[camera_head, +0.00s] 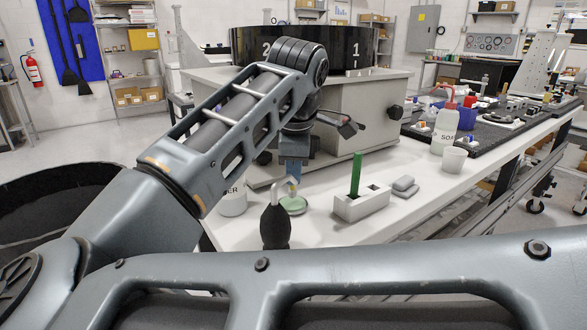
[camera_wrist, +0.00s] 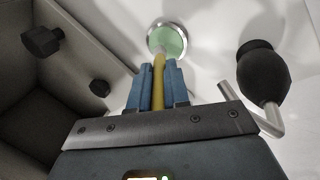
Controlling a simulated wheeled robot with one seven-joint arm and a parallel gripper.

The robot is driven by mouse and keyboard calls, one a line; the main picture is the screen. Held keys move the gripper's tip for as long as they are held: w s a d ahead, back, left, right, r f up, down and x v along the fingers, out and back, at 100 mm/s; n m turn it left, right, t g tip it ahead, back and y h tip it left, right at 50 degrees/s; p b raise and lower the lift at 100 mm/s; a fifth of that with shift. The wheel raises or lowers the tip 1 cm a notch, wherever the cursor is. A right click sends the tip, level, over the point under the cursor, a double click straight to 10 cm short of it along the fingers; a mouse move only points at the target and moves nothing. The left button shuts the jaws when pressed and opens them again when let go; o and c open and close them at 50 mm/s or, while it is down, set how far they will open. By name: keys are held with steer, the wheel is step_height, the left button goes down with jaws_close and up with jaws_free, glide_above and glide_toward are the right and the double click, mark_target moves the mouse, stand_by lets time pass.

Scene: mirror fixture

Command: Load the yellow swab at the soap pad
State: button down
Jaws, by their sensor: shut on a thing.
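In the wrist view the blue fingers of my gripper (camera_wrist: 157,72) are shut on the yellow swab (camera_wrist: 158,90), which points away from the fingers. Its far end overlaps the soap pad (camera_wrist: 172,38), a pale green round pad in a silvery dish. I cannot tell whether the tip touches the pad or is just above it. In the head view my gripper (camera_head: 292,172) points down above the soap pad (camera_head: 293,206).
A black bulb with a bent nozzle (camera_head: 275,226) stands close to the pad. A white block (camera_head: 362,208) holds a green swab (camera_head: 357,173). The large box fixture (camera_head: 350,145) stands behind. A soap bottle (camera_head: 445,130) and white cup (camera_head: 454,160) are at right.

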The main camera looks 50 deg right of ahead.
steer(key=shift+f+b, duration=0.65)
steer(key=shift+b, duration=0.45)
stand_by(2.7)
steer(key=shift+r+p, duration=1.05)
steer(key=shift+r, duration=2.6)
